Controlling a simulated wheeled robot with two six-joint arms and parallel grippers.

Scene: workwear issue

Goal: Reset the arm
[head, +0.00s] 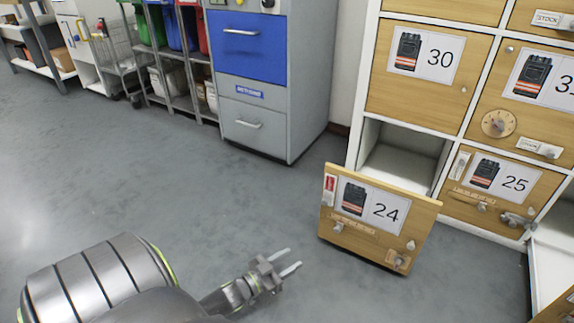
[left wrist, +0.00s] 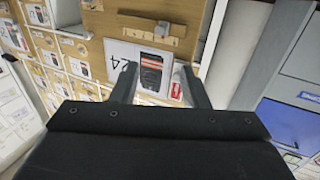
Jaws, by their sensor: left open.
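My left gripper (head: 289,262) is low in the head view, with its two fingers apart and nothing between them. It is over the floor, to the left of the locker door marked 24 (head: 370,215) and apart from it. In the left wrist view the gripper (left wrist: 158,80) points toward that door (left wrist: 110,32), whose label shows between and beyond the fingers. My left arm comes in from the bottom left of the head view. My right gripper is in neither view.
Door 24 stands swung out from its compartment (head: 398,155), which looks empty. Door 30 (head: 425,65) and door 25 (head: 495,185) are shut. A grey cabinet with a blue drawer (head: 252,48) stands behind. The grey floor (head: 130,160) at left is clear.

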